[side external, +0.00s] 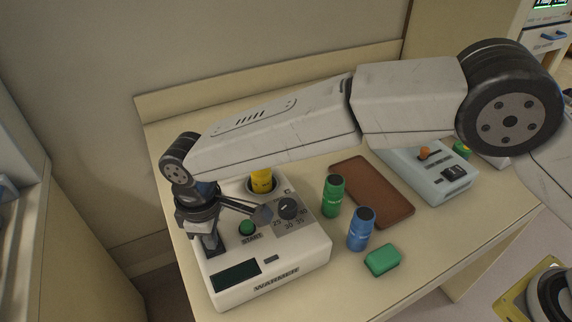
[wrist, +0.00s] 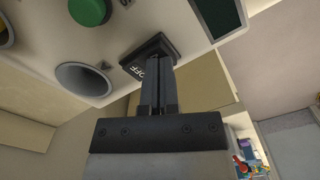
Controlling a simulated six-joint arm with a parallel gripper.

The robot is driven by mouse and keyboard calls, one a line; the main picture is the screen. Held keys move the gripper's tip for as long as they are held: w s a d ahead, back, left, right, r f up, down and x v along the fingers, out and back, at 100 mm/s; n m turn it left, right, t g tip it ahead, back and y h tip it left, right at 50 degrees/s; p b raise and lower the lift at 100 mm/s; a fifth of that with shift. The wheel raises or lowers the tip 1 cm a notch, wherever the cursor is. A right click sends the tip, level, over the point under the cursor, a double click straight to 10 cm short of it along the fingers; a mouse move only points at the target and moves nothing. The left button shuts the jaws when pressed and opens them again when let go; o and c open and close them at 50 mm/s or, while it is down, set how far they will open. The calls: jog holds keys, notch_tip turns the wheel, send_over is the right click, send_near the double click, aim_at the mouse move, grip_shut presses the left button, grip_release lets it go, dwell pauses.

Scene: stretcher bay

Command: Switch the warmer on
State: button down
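The warmer (side external: 300,262) is a white box on the bench, with a dark display (side external: 236,275), a green START button (side external: 247,228) and a dial (side external: 288,208). Its black rocker switch (wrist: 148,52) shows the word OFF in the wrist view. In the side view the switch is mostly hidden by my gripper (side external: 212,246). In the wrist view my gripper (wrist: 158,82) has its two fingers together with nothing between them.
A yellow-topped vial (side external: 262,181) stands in a warmer well; an empty grey well (wrist: 84,80) is near the switch. Right of the warmer are a green bottle (side external: 333,198), a blue bottle (side external: 361,232), a green block (side external: 382,260), a brown tray (side external: 390,210) and a pale-blue device (side external: 430,178).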

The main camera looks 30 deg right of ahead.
jog(key=shift+f, duration=0.15)
jog(key=shift+r, duration=3.55)
jog(key=w+d+f+m+t, duration=0.1)
jog(key=d+m, duration=0.2)
jog(key=d, duration=0.9)
jog(key=w+d+m, duration=0.2)
jog(key=d+m, duration=0.1)
jog(key=d, duration=0.8)
jog(key=s+d+f+m, duration=0.2)
jog(key=s+d+m, duration=0.1)
jog(key=s+d, duration=0.4)
jog(key=s+d+f+m+t, duration=0.1)
jog(key=s+d+f+m, duration=0.1)
jog(key=s+d, duration=0.5)
jog(key=d+m, duration=0.1)
jog(key=d, duration=0.4)
jog(key=shift+d+t, duration=0.25)
jog(key=shift+t, duration=0.05)
